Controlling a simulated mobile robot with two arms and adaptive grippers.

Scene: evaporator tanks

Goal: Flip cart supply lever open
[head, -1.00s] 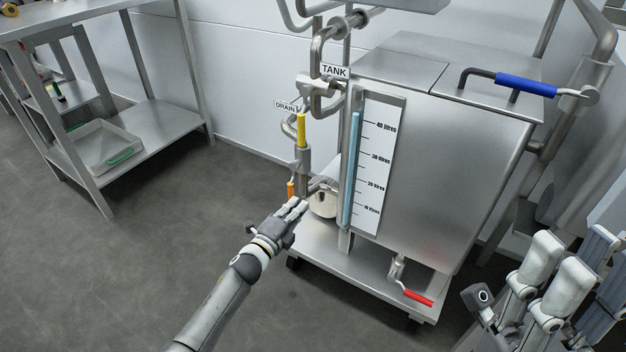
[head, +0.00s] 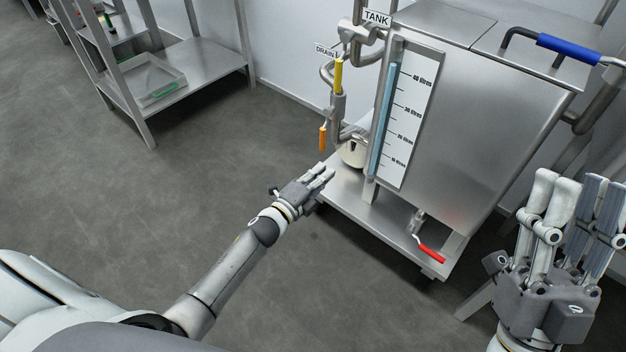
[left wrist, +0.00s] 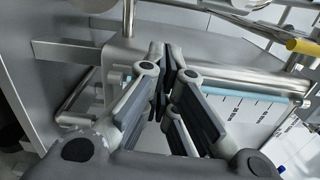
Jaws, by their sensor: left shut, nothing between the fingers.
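In the head view a steel tank cart (head: 480,110) carries several levers. A yellow lever (head: 339,76) hangs by the DRAIN label, with an orange lever (head: 323,139) below it. No label names the cart supply lever. My left gripper (head: 328,175) is shut and empty, at the cart's left lower edge, below the orange lever. In the left wrist view its fingertips (left wrist: 166,50) meet; a yellow handle (left wrist: 303,47) is right. My right gripper (head: 580,185) is open and empty, right of the cart.
A TANK label (head: 377,18) sits on the pipework. The cart's lower shelf (head: 345,195) juts out near my left fingers. A steel shelf unit (head: 190,70) stands at the back left. The grey floor (head: 180,190) between is clear.

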